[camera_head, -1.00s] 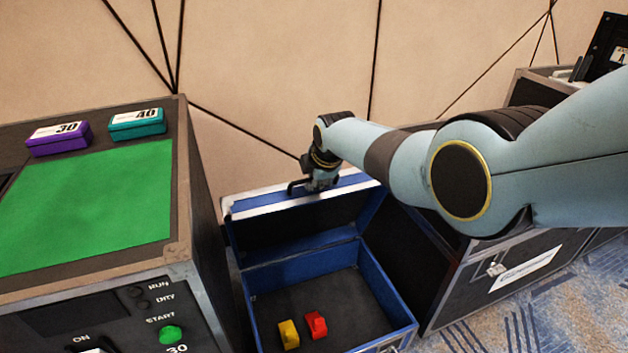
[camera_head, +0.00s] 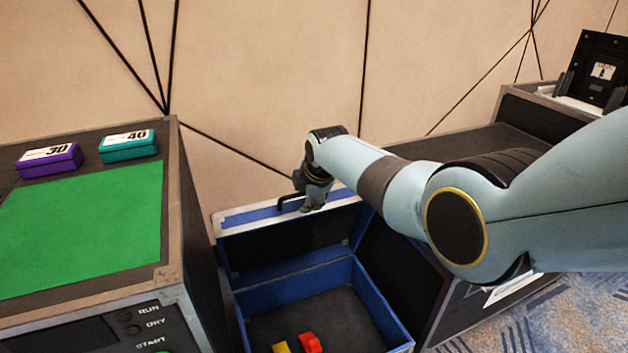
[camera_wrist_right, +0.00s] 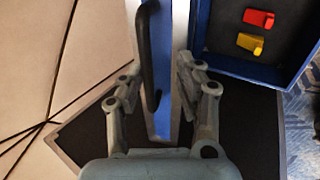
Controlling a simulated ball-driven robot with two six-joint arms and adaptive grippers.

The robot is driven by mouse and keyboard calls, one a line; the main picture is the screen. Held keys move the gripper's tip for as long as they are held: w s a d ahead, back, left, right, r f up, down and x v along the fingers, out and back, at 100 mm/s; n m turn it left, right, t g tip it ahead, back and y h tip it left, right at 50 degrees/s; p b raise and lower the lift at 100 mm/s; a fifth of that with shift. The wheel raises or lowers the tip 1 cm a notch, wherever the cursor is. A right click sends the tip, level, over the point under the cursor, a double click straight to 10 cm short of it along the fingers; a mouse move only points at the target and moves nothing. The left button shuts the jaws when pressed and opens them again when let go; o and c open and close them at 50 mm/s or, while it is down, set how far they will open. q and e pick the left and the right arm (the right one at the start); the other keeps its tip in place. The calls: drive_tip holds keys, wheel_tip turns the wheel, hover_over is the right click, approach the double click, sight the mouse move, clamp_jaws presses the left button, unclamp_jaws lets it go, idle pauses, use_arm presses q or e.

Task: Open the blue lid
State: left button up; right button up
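The blue lid (camera_head: 240,221) of a blue-edged case (camera_head: 371,302) stands raised at the back of the case, its dark inside facing me. The case is open, with a red block (camera_head: 310,343) and a yellow block (camera_head: 281,348) on its floor. My right gripper (camera_head: 313,203) is at the lid's top edge by the black handle (camera_head: 288,201). In the right wrist view, the right gripper (camera_wrist_right: 157,78) has its fingers apart, with the lid edge and the black handle (camera_wrist_right: 145,55) between them. Contact cannot be told. My left gripper is out of view.
A console (camera_head: 172,180) with a green panel (camera_head: 85,225), a purple box (camera_head: 48,160) and a teal box (camera_head: 128,146) stands left of the case. A dark case (camera_head: 470,146) stands on the right. The wall (camera_head: 270,75) is close behind the lid.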

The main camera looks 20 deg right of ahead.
drive_tip(key=v, duration=1.1)
